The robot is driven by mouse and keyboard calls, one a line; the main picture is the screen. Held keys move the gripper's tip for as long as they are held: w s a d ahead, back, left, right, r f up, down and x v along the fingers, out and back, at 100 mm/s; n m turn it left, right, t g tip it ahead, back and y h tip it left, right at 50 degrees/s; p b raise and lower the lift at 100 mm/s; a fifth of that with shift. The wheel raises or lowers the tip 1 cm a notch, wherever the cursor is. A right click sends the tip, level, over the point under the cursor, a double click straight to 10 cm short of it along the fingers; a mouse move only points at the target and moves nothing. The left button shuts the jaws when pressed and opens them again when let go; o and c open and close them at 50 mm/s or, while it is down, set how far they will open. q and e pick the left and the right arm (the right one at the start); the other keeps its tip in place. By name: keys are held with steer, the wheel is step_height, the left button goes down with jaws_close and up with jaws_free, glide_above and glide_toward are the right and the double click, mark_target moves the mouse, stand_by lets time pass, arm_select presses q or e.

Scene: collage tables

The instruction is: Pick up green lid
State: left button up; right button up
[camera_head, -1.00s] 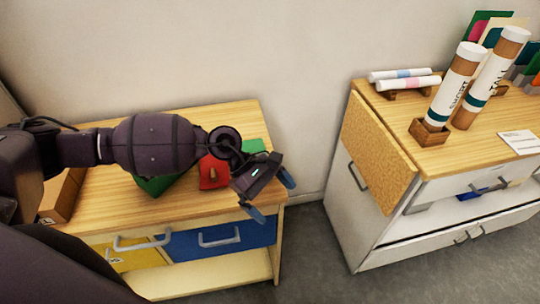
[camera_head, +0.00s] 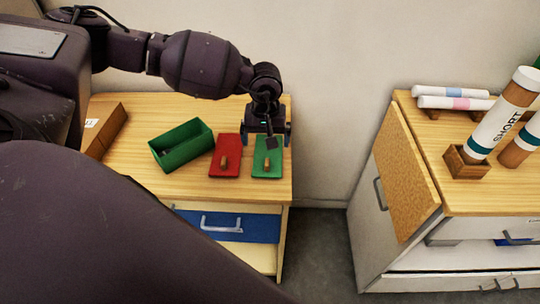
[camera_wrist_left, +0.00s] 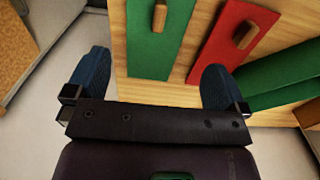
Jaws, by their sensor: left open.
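The green lid (camera_head: 267,161) is a flat green rectangle with a small wooden handle, lying on the wooden tabletop near its right edge. It also shows in the left wrist view (camera_wrist_left: 150,48), its handle near the top edge. My left gripper (camera_head: 268,137) is above the far part of the lid, pointing down, open and empty. In the left wrist view its two blue fingertips (camera_wrist_left: 152,88) are spread wide, with the lid ahead between them. My right gripper is not in view.
A red lid (camera_head: 224,157) with a wooden handle lies just left of the green lid. An open green box (camera_head: 181,145) stands further left, then a brown wooden box (camera_head: 105,131). A white cabinet (camera_head: 385,210) stands to the right across a gap.

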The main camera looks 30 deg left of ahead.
mark_target(268, 158)
arm_select(q)
steer(key=f, duration=0.8)
steer(key=shift+w+f, duration=0.35)
steer(key=shift+f, duration=0.05)
steer(key=c, duration=0.7)
